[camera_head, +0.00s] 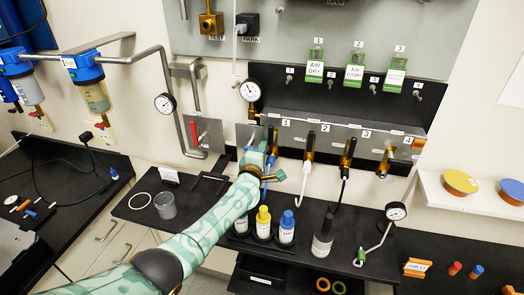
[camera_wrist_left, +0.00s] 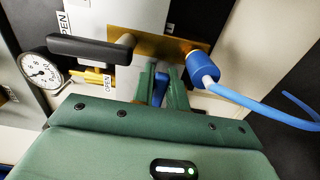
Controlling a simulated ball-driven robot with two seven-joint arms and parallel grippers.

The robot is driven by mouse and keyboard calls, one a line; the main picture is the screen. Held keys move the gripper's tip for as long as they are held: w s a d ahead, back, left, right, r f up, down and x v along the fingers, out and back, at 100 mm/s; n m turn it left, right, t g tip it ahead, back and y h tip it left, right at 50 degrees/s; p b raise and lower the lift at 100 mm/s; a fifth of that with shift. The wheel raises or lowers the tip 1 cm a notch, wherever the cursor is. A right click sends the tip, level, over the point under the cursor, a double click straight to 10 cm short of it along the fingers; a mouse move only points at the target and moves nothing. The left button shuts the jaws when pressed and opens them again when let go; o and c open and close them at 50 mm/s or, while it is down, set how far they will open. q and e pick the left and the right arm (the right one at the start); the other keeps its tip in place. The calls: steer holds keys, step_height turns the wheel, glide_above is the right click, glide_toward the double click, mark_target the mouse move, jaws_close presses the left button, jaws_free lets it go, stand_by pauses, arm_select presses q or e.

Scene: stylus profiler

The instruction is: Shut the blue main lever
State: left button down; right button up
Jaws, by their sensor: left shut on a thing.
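My left gripper (camera_head: 268,160) reaches the left end of the valve manifold (camera_head: 330,133), below the gauge. In the left wrist view, its two green fingers (camera_wrist_left: 161,80) are closed around a narrow blue piece, the blue main lever (camera_wrist_left: 160,90), in front of a brass plate. Most of the lever is hidden by the fingers and the gripper body, so its angle is hard to tell. In the head view my arm and gripper cover most of the lever. My right gripper is not in view.
A black handle (camera_wrist_left: 90,50) beside OPEN labels and a blue hose fitting (camera_wrist_left: 203,66) sit close to the fingers. A gauge (camera_head: 250,91) is above. Bottles with yellow (camera_head: 263,214) and blue (camera_head: 287,219) caps stand on the bench below. A red-handled valve (camera_head: 194,133) is left.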

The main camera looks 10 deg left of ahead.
arm_select(q)
steer(key=c, duration=1.4)
jaws_free()
steer(key=s+p, duration=0.6)
steer(key=s, duration=1)
steer(key=shift+s+a, duration=0.15)
steer(key=shift+a, duration=0.1)
